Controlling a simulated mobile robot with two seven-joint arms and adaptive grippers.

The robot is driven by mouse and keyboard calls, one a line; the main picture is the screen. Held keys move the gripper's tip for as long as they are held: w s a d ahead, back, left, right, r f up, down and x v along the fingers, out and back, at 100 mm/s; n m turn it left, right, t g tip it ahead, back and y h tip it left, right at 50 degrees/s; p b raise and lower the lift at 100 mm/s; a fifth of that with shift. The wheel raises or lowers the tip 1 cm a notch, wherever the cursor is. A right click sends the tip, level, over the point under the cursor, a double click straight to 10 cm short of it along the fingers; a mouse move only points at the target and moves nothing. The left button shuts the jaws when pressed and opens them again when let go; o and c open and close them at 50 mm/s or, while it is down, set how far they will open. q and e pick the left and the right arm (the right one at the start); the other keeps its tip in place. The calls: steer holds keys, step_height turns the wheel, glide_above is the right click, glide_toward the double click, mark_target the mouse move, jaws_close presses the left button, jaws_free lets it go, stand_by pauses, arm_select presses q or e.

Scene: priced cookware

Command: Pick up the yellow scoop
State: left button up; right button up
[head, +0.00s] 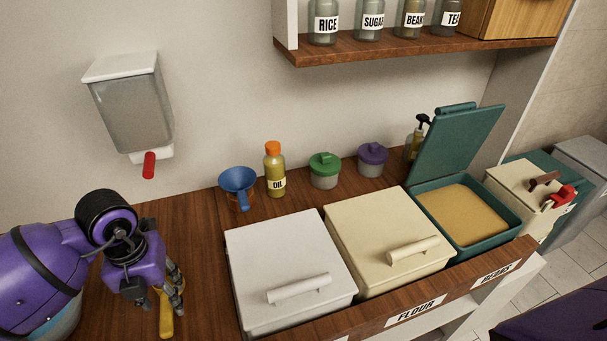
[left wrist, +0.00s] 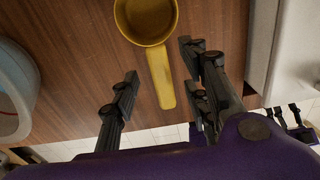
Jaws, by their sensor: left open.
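The yellow scoop lies on the brown wooden counter. In the left wrist view, its round bowl (left wrist: 147,22) is at the top and its handle (left wrist: 162,82) points down between my left gripper's fingers. My left gripper (left wrist: 160,88) is open, with fingers on both sides of the handle; no clear contact shows. In the head view, my left gripper (head: 168,290) hangs at lower left and hides most of the scoop; a yellow part of it (head: 166,320) shows below. Small dark fingers (left wrist: 285,117), probably my right gripper, show at the wrist view's right edge.
A white lidded bin (head: 275,250) stands right of my gripper, then a cream bin (head: 375,230) and an open teal bin (head: 432,225). A dispenser (head: 130,105) hangs on the wall.

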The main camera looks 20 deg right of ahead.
mark_target(165, 304)
arm_select(q)
step_height(165, 304, down, 4)
steer(key=shift+f, duration=0.2)
jaws_close()
